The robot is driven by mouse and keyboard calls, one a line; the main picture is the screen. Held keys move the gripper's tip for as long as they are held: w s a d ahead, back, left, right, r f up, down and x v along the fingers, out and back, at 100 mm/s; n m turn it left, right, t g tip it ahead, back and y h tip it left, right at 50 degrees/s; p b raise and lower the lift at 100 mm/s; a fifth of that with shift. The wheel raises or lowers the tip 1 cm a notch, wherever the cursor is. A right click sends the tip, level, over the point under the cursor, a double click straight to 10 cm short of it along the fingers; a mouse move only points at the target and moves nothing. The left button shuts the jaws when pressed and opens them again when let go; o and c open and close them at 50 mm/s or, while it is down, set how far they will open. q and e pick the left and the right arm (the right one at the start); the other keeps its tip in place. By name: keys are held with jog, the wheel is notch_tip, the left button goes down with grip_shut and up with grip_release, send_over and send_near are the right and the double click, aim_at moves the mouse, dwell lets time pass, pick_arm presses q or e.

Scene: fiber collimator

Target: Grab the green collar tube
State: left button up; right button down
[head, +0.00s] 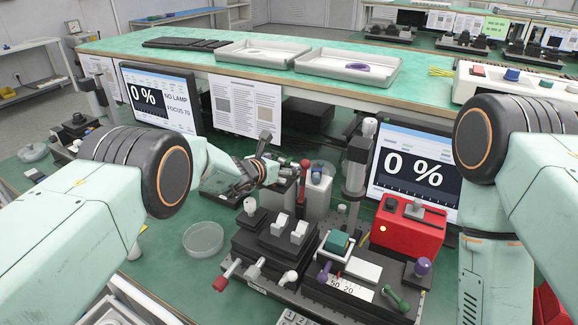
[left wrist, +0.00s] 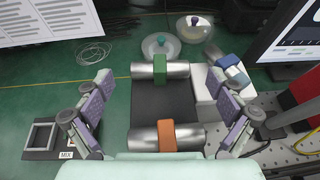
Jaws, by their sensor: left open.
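In the left wrist view a silver tube with a green collar (left wrist: 160,70) lies crosswise on a dark stand (left wrist: 163,101). A second silver tube with an orange collar (left wrist: 167,136) lies parallel to it, nearer to me. My left gripper (left wrist: 159,82) is open and empty, its fingers spread to either side of the dark stand. It also shows in the head view (head: 260,160), over the bench behind the dark switch block. The green collar tube is small and partly hidden there. My right arm shows at the right, but its gripper is out of view.
A white block with a blue cap (left wrist: 228,68) stands close to the right finger. Round dishes lie beyond the tubes. Monitors (head: 416,166) flank the bench, with a red box (head: 408,226) at right. A clear dish (head: 203,240) and free green surface lie at left.

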pick_arm(q)
jog(key=shift+w+d+f, duration=0.3)
jog(key=shift+w, duration=0.2)
jog(key=c, duration=1.3)
